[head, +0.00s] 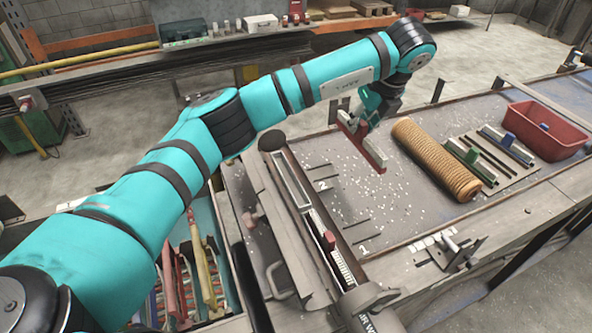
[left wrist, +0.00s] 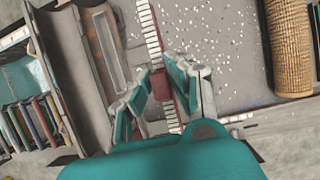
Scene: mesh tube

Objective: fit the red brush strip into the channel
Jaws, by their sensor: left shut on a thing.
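My left gripper (head: 365,118) is shut on the red brush strip (head: 371,152), which hangs tilted above the bench in the head view. A long pale slot (head: 291,182), perhaps the channel, lies left of the gripper. My right gripper is not in view.
A ribbed tan roller (head: 435,160) lies right of the gripper, with a rack of dark and green strips (head: 480,158) beyond. A red bin (head: 545,128) stands at the far right. White crumbs dot the otherwise mostly clear bench middle (head: 385,205). A clamp (head: 450,248) sits near the front edge.

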